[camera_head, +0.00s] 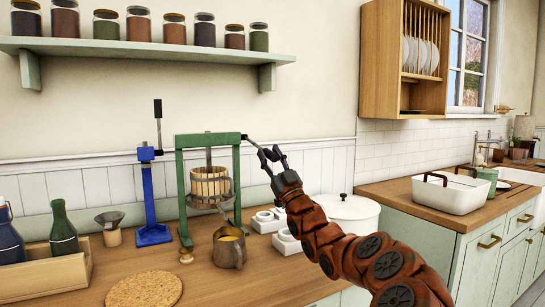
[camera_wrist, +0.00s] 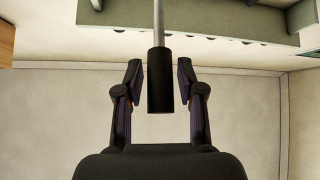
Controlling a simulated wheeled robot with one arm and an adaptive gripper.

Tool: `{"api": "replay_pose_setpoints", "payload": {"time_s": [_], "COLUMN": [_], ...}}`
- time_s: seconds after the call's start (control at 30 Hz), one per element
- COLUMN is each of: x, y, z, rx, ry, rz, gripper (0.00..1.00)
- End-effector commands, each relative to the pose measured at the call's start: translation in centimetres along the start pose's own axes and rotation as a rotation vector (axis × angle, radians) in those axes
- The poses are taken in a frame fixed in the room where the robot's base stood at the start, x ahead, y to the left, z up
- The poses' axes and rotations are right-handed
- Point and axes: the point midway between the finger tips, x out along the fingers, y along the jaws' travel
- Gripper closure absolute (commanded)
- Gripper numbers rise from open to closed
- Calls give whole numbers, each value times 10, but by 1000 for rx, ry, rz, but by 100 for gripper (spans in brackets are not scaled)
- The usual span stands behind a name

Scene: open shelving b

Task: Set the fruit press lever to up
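The fruit press (camera_head: 209,140) is a green frame with a slatted wooden basket, standing on the wooden counter. Its lever (camera_head: 252,141) sticks out from the top right of the frame and slopes slightly down to the right, toward my gripper (camera_head: 268,158). In the wrist view the lever is a grey rod with a black grip (camera_wrist: 160,85). The grip lies between the two fingers of my gripper (camera_wrist: 160,72), with a narrow gap on each side. The fingers are open around it. In the head view the fingers partly hide the grip's end.
A blue stand (camera_head: 149,200) with its own upright black-handled lever is left of the press. A metal jug (camera_head: 229,252) stands in front, and a white lidded pot (camera_head: 345,212) is behind my arm. A jar shelf (camera_head: 150,48) hangs above.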

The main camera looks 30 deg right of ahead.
Motion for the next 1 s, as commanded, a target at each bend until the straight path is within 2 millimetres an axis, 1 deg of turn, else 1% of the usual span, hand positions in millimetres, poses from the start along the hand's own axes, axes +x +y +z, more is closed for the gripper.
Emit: {"api": "replay_pose_setpoints", "payload": {"time_s": [0.03, 0.3, 0.33, 0.67, 0.7, 0.87, 1.0], "x": [0, 0, 0, 0, -1, 2, 9], "y": [0, 0, 0, 0, 10, 1, -9], "z": [0, 0, 0, 0, 3, -1, -6], "rx": [0, 0, 0, 0, -4, 4, 16], "ry": [0, 0, 0, -1, -2, -6, -27], "rz": [0, 0, 0, 0, 1, -1, -16], "gripper": [70, 98, 100, 100, 100, 100, 100]}}
